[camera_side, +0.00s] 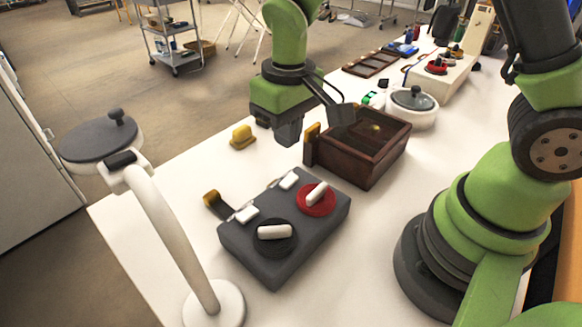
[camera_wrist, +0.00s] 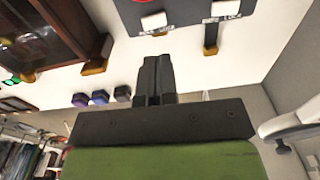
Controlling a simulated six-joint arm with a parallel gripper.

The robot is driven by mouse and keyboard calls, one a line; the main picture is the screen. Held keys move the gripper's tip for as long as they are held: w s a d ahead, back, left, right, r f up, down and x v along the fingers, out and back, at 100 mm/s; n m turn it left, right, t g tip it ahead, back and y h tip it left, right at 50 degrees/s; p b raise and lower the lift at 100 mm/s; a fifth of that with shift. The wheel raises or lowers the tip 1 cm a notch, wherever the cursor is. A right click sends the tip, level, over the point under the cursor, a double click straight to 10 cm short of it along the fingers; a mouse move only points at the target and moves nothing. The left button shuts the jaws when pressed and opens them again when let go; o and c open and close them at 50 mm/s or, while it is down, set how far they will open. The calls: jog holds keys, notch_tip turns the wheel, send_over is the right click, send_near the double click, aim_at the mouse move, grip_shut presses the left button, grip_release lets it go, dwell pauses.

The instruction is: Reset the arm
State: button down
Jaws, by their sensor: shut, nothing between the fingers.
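My green arm comes down from the top of the side view and ends in my dark gripper (camera_side: 288,133). The gripper is above the white table (camera_side: 150,215), left of the brown wooden box and behind the grey control box. In the wrist view the two dark fingers of the gripper (camera_wrist: 155,62) lie together with nothing between them. No object is held.
The grey control box (camera_side: 285,262) has a red dial and a black dial. The open wooden box (camera_side: 362,165) stands close to my gripper. A yellow block (camera_side: 242,137), a white pot (camera_side: 413,118) and a white stand (camera_side: 170,225) are also around.

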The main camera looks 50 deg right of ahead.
jog(key=s+d+r+m+t+y, duration=0.1)
jog(key=s+d+r+m+t, duration=0.1)
jog(key=s+r, duration=0.5)
jog(key=s+d+r+m+t, duration=0.1)
jog(key=s+d+r+t, duration=0.1)
jog(key=s+r+t, duration=0.2)
jog(key=s+r, duration=0.3)
jog(key=r, duration=0.2)
jog(key=shift+s+r+m+t+y, duration=0.25)
jog(key=shift+r+m+t+y, duration=0.05)
jog(key=shift+m+t+y, duration=0.1)
